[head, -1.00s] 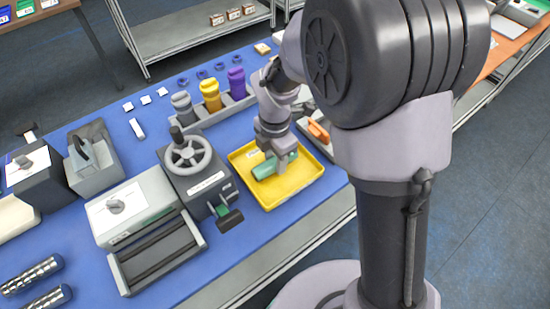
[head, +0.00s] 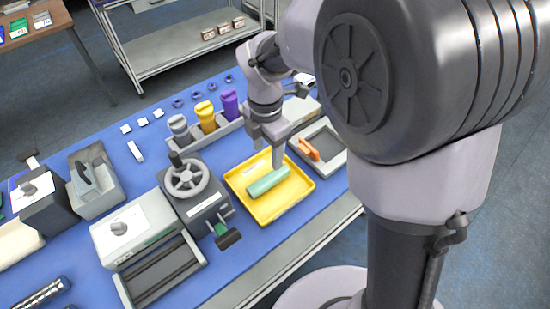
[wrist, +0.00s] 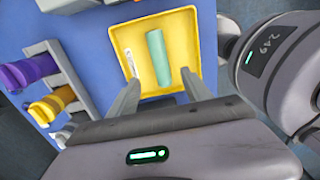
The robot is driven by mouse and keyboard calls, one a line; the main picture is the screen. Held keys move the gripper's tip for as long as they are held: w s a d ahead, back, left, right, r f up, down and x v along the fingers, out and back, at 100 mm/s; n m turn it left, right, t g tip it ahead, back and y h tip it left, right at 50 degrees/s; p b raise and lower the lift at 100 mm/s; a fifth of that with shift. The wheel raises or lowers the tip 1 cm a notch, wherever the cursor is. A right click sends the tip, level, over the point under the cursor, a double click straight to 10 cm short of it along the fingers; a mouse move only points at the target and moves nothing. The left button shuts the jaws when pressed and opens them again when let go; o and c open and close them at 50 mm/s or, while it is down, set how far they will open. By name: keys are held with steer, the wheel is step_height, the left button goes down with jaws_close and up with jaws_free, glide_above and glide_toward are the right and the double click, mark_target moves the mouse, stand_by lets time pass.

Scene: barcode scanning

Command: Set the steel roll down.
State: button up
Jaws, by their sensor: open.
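A teal roll (head: 268,181) lies on its side in the yellow tray (head: 297,199); both also show in the wrist view, the roll (wrist: 158,58) inside the tray (wrist: 124,47). My gripper (head: 277,163) is open and empty just above the tray. In the wrist view its two fingers (wrist: 158,79) stand apart, one to each side of the roll's near end, with clear space between them and the roll. A shiny steel-looking roll (head: 42,294) lies at the lower left of the blue bench, away from my gripper.
A grey machine with a handwheel (head: 187,178) stands left of the tray. Behind is a rack with grey, yellow and purple pieces (head: 206,116). A grey tray with an orange object (head: 308,148) lies to the right. Bare blue mat (head: 140,181) shows at left.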

steer(key=s+d+r+m+t+y, duration=0.1)
steer(key=s+d+r+m, duration=0.25)
steer(key=m, duration=0.35)
steer(key=s+d+r+m+t, duration=0.2)
steer(key=s+r+m, duration=0.3)
steer(key=m, duration=0.1)
steer(key=s+d+r+m+t+y, duration=0.1)
steer(key=s+d+r+m, duration=0.1)
steer(key=s+r+m, duration=0.35)
steer(key=s+f+m+t+b, duration=0.1)
steer(key=s+f+m+b, duration=0.2)
steer(key=m, duration=0.7)
step_height(320, 180, down, 4)
steer(key=d+b, duration=0.1)
steer(key=b, duration=0.1)
steer(key=shift+r+m+t+b, duration=0.15)
steer(key=shift+m+t+b, duration=0.2)
steer(key=shift+t+b, duration=0.05)
steer(key=shift+s, duration=0.1)
